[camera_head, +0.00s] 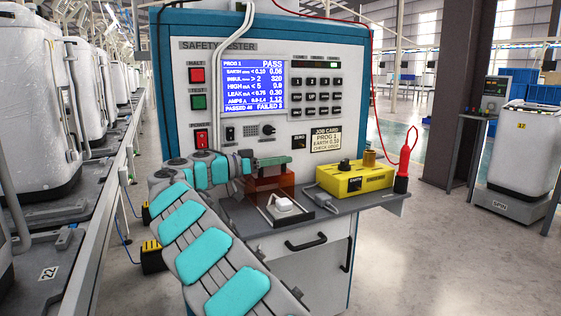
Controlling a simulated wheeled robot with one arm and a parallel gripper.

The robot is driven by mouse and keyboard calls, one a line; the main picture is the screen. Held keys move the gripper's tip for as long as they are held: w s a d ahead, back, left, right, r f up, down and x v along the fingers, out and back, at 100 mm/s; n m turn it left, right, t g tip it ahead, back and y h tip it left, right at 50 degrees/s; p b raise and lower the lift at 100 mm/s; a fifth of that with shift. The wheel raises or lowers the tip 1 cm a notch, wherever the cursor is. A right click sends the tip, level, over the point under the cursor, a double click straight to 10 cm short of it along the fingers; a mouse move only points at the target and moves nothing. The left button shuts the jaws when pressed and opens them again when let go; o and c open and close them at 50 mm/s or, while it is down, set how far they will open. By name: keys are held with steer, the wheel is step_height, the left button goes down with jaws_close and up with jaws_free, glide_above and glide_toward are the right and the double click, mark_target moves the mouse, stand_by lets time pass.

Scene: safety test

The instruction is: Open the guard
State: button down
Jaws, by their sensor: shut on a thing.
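The guard (270,184) is a see-through red-brown cover on the grey shelf of the safety tester. It looks closed, its front face upright behind a small tray. My arm, grey with teal pads, reaches in from the lower front. The fingers are small in this view and partly hidden by the wrist.
A white plug (284,204) sits in a dark tray (287,217) before the guard. A yellow box (355,180) and a red probe in a black holder (407,150) stand to the right on the shelf. The tester panel (265,95) rises close behind. A conveyor with washers runs on the left.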

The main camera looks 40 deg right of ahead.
mark_target(254, 175)
steer(key=c, duration=0.8)
jaws_free()
steer(key=shift+w, duration=0.2)
steer(key=v, duration=0.7)
steer(key=shift+b, duration=0.35)
steer(key=shift+a, duration=0.4)
